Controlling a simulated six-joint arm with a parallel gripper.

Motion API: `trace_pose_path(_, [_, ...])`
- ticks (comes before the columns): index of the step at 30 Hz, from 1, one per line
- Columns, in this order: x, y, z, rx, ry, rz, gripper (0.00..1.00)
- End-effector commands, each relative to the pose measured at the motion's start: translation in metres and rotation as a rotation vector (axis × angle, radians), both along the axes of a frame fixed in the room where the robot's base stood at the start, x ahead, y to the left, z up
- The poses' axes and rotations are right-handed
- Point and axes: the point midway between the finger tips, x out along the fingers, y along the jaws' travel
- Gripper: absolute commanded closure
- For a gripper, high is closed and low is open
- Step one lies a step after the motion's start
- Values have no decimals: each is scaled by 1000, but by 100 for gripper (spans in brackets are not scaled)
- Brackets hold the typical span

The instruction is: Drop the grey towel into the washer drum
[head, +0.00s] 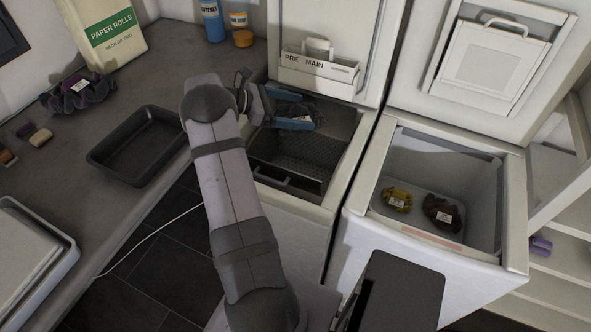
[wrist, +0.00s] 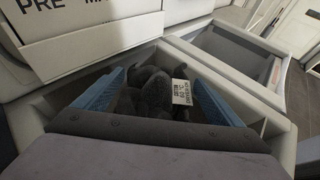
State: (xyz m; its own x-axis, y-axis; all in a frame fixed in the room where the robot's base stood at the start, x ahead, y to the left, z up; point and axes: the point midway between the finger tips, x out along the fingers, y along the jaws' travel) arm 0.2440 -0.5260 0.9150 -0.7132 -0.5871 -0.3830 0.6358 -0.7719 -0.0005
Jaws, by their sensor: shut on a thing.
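My gripper (head: 298,116) is over the open top of the left machine, the one with the drawer marked PRE and MAIN. It is shut on the dark grey towel (wrist: 152,88), a crumpled bundle with a white tag. In the wrist view the towel sits between the two blue fingers. In the head view the towel (head: 299,107) is partly hidden by the fingers. Below it is the washer drum (head: 286,153), dark with a perforated wall. My arm hides part of the opening's left side, and the drum floor is only partly visible.
The right machine (head: 415,233) is open and holds a yellow cloth (head: 397,199) and a dark brown cloth (head: 442,212). Raised lids stand behind both machines. A black tray (head: 140,146) and a tagged purple-grey cloth (head: 78,94) lie on the left counter. Bottles (head: 212,20) stand behind.

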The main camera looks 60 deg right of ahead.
Motion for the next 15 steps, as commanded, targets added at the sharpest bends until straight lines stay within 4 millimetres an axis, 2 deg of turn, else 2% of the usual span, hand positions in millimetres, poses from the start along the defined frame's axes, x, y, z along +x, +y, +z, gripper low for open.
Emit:
trace_pose_path(1, [0,0,-8,-1,1,0,52])
trace_pose_path(9, [0,0,-35,-1,1,1,52])
trace_pose_path(15, [0,0,-45,-2,0,1,52])
